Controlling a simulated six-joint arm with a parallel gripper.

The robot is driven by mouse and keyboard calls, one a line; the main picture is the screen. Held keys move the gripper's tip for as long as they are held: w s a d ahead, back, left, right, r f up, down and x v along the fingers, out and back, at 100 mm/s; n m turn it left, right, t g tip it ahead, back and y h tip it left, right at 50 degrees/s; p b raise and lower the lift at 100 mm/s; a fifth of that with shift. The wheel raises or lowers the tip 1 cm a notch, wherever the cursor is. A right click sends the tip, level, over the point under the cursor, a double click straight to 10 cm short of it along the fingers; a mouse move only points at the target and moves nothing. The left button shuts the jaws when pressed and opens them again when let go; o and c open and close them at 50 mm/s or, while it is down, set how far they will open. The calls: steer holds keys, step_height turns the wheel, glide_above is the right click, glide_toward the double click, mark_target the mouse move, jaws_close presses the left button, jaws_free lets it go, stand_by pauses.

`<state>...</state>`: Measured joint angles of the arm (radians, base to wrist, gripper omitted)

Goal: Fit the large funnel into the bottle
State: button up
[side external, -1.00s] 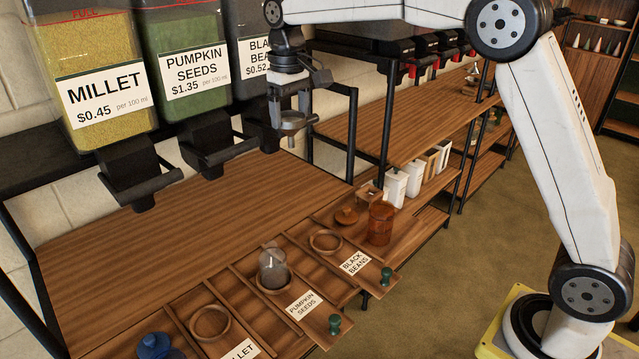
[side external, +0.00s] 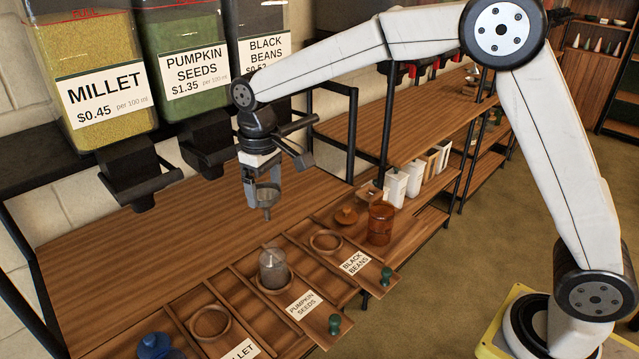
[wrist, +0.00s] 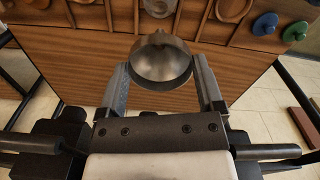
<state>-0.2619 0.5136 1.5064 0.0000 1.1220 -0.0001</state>
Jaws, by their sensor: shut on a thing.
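My gripper (side external: 263,190) is shut on a metal funnel (side external: 267,209). The funnel hangs spout down between the fingers, and in the wrist view its grey bowl (wrist: 160,62) shows between them. A clear glass bottle (side external: 274,266) stands upright in a ring on the PUMPKIN SEEDS slide, with some dark contents low in it. The funnel is in the air, apart from the bottle, above and slightly left of it in the side view. In the wrist view part of the bottle (wrist: 158,7) shows at the top edge. The spout is hidden there.
An amber jar (side external: 380,224) and an orange-brown lid (side external: 346,215) stand right of the bottle. A blue object (side external: 154,346) is at lower left. Dispensers with black spouts (side external: 210,150) hang behind my gripper. The wooden counter (side external: 150,240) is mostly clear.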

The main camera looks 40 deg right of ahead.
mark_target(268, 220)
steer(key=shift+f, duration=0.5)
steer(key=shift+f, duration=0.2)
steer(key=shift+f, duration=1.65)
steer(key=shift+f, duration=2.5)
stand_by(3.2)
